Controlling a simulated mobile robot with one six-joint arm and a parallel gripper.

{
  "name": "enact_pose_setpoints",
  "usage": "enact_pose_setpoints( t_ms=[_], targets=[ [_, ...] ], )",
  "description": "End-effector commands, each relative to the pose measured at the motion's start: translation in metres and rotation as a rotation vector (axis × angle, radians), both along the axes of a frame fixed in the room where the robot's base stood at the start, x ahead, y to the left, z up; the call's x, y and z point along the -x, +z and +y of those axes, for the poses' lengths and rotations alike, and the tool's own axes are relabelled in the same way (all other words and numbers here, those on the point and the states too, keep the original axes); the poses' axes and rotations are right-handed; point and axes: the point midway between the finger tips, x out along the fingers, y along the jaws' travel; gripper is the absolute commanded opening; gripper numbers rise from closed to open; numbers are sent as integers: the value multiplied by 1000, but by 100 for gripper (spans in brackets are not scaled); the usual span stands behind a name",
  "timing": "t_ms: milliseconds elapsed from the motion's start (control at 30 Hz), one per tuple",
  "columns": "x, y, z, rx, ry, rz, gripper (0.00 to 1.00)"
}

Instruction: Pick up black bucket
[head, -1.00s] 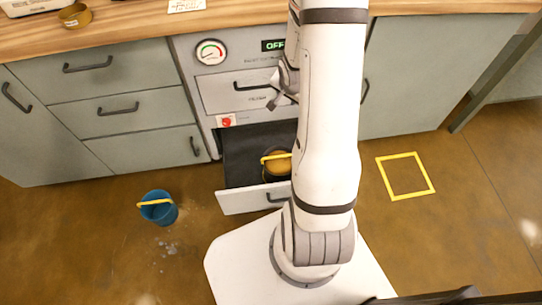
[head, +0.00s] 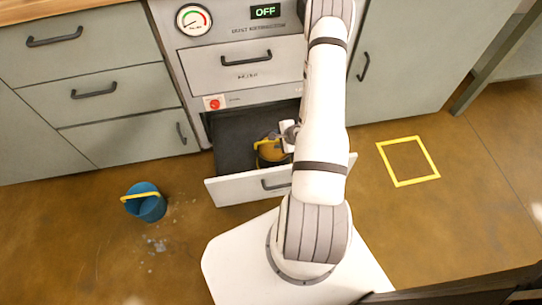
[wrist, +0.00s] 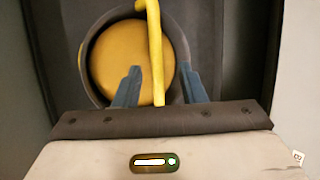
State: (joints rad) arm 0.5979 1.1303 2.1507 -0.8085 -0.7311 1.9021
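The black bucket (wrist: 177,40) stands in the open bottom drawer (head: 232,190) of the grey machine. It has a yellow handle (wrist: 155,50) and yellow-orange contents (wrist: 112,62). In the head view the bucket (head: 268,160) is partly hidden by my arm. My gripper (wrist: 163,85) is open above the bucket, with one blue-grey finger on each side of the handle. I cannot tell whether a finger touches the bucket or handle.
A blue bucket (head: 150,207) with a yellow handle stands on the floor at left, beside pale spots. A yellow square outline (head: 384,150) marks clear floor at right. Grey cabinets (head: 90,70) line the back. The display (head: 265,11) reads OFF.

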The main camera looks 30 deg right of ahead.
Motion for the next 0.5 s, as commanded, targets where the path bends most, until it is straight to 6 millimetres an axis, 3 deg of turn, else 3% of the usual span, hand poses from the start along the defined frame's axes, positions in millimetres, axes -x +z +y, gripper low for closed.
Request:
enact_pose_setpoints(
  t_ms=[300,500],
  targets=[
    [-23,-37,10,2,3,1,37],
    [-27,-39,10,1,-1,0,37]
  ],
)
